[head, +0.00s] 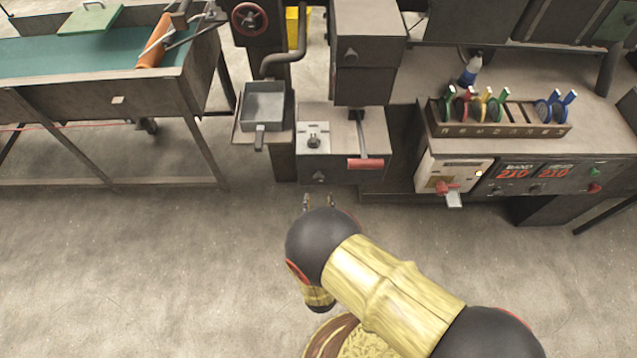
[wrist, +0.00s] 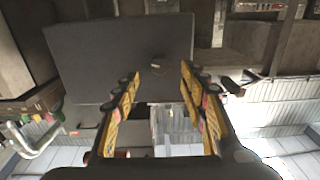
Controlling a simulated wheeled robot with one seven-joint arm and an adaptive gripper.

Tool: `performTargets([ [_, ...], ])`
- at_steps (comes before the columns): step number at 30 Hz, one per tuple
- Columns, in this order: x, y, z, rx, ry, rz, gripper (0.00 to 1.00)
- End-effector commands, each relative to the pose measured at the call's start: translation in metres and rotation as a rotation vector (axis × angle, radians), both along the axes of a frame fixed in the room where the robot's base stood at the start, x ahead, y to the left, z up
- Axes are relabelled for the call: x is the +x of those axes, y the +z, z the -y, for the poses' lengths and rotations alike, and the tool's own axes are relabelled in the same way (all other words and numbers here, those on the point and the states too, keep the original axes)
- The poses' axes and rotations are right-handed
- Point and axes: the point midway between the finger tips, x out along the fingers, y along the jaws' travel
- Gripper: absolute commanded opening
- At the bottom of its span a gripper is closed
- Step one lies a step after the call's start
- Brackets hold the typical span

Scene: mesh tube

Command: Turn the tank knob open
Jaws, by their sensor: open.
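The machine has several dark knobs, and I cannot tell for sure which is the tank knob. In the head view one knob (head: 350,55) is on the front of the upper dark box (head: 378,28). Another knob (head: 319,177) is on the front of the lower box (head: 345,168). A third knob (head: 313,141) sits on a light plate on top of it. My gripper (head: 318,199) is in front of the lower box, partly hidden by my arm. In the wrist view my gripper (wrist: 158,85) is open and empty. A small dark knob (wrist: 158,67) on a dark panel (wrist: 100,55) shows between its fingers, apart from them.
A grey pan (head: 263,105) stands left of the lower box. A rack of coloured-handled tools (head: 500,130) and a control panel (head: 535,173) are to the right. The floor (head: 150,270) in front is clear.

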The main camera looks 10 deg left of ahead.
Motion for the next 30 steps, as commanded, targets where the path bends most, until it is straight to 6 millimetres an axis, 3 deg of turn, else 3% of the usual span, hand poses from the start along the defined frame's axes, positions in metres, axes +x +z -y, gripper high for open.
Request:
performTargets([
  [15,0.066,-0.001,-0.015,0.0,-0.002,0.001,0.43],
  [27,0.073,0.0,-0.017,-0.002,0.0,0.001,0.43],
  [30,0.073,0.0,-0.017,-0.002,0.0,0.001,0.37],
])
